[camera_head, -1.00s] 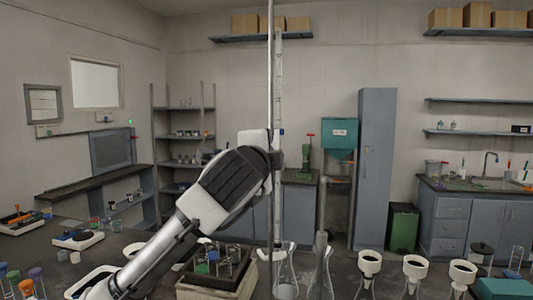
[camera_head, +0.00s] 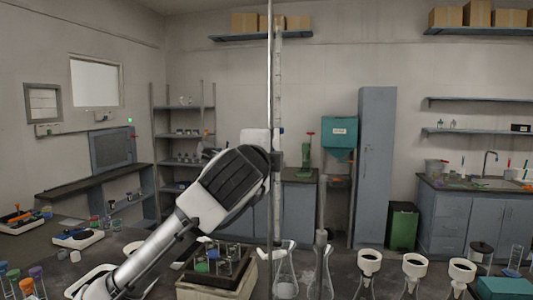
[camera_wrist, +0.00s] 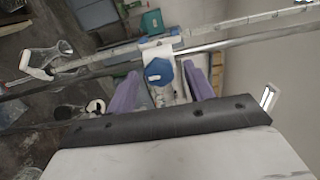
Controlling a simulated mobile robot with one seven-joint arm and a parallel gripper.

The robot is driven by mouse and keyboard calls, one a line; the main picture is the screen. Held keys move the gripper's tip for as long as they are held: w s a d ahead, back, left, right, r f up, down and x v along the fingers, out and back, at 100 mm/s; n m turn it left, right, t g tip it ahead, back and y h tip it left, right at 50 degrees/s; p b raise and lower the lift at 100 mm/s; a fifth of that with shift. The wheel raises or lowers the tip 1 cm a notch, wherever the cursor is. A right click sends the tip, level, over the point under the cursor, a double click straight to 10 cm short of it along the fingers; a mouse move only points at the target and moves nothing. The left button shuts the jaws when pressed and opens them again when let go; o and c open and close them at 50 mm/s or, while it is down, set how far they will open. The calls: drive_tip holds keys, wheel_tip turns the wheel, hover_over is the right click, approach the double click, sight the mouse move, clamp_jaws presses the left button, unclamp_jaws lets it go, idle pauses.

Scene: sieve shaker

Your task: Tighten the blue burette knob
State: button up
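The blue burette knob (camera_wrist: 158,72) shows in the wrist view, on a white holder by a metal rod. The tall clear burette (camera_head: 278,90) stands upright in the head view, behind the thin metal rod (camera_head: 269,70). In the wrist view my gripper (camera_wrist: 162,82) has its purple fingers spread on both sides of the knob. The knob lies between and slightly beyond the fingers, with gaps visible at both sides. In the head view my arm hides the fingers, and I cannot make out the knob clearly.
Glass flasks (camera_head: 286,272) stand below the burette. A box with several capped vials (camera_head: 212,283) stands at their left. White funnels (camera_head: 369,262) are at the right. The rod and burette stand close beside my wrist. The space above my arm at the left is free.

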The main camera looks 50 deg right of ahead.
drive_tip(key=b+v, duration=0.5)
drive_tip(key=v, duration=0.8)
drive_tip(key=shift+s+a, duration=0.2)
drive_tip(key=shift+a, duration=0.15)
